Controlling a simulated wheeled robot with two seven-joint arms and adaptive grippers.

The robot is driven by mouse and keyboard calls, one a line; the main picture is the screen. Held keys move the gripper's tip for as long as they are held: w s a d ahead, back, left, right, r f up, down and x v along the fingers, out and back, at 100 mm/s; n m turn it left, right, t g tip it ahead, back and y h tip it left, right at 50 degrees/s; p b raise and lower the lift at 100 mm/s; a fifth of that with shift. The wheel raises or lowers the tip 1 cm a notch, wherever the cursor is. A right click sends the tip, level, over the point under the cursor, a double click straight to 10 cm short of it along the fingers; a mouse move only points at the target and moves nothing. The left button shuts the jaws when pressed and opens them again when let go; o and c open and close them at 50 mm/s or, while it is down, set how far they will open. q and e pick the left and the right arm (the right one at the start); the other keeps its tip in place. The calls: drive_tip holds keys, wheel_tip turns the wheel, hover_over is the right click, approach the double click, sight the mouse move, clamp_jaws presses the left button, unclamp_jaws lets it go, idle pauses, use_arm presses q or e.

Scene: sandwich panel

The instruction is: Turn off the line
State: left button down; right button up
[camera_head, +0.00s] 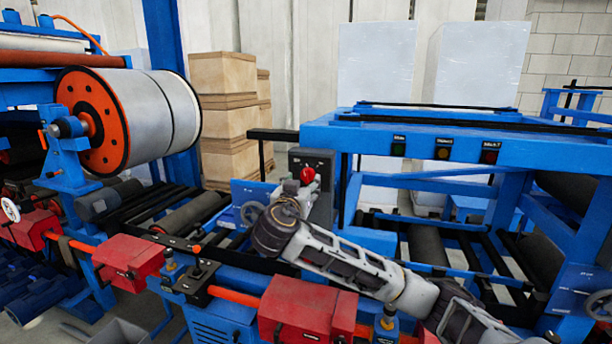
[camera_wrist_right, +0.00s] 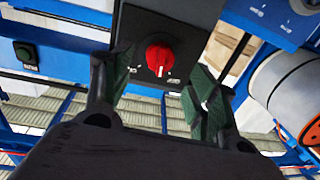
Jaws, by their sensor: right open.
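A red rotary switch knob (camera_head: 307,175) sits on a dark control box (camera_head: 312,160) in the middle of the head view, beside the blue frame. In the right wrist view the red knob (camera_wrist_right: 159,58) shows on the dark panel (camera_wrist_right: 172,25), with small labels at its sides. My right gripper (camera_wrist_right: 158,85) is open, its green-padded fingers on either side of the knob, with a gap to it. In the head view the right arm reaches in from the lower right, and its wrist hides part of the gripper (camera_head: 290,200). My left gripper does not show.
A large metal coil (camera_head: 160,110) with an orange end stands at the left. Red housings (camera_head: 305,308) and rollers line the front. The blue frame (camera_head: 440,150) with small labelled buttons (camera_head: 443,153) is at the right. Cardboard boxes (camera_head: 222,75) stand behind.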

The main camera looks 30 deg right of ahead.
sight(306, 178)
drive_tip(key=shift+p+x, duration=0.75)
drive_tip(key=shift+x, duration=1.85)
drive_tip(key=c, duration=1.1)
drive_tip(key=shift+o, duration=0.2)
